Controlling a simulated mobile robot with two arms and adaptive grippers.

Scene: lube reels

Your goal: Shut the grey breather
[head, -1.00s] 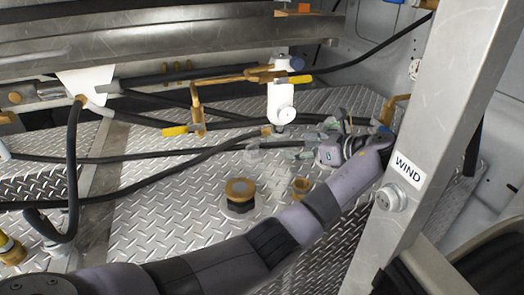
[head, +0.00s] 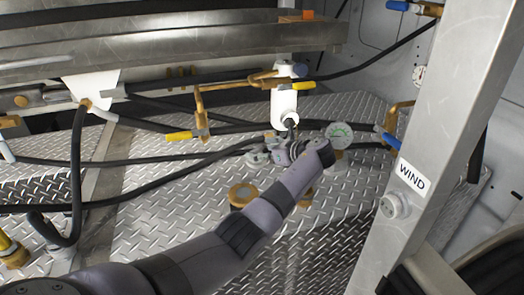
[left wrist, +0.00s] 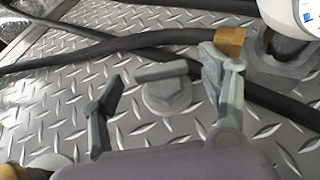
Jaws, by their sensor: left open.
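In the head view, the breather (head: 257,158) is small and partly hidden by my gripper. My left gripper (head: 270,149) is at the breather, just in front of the white cylinder. In the left wrist view its two grey fingers (left wrist: 164,98) are spread apart, one on each side of the breather's top, with gaps visible. It holds nothing. My right gripper is in no view.
Black hoses (head: 130,160) run across the tread plate close behind the breather. A white cylinder (head: 284,104) hangs behind it, and a round green-faced gauge (head: 339,134) stands to the right. A brass-rimmed cap (head: 242,194) sits nearer. A metal post marked WIND (head: 440,120) rises at right.

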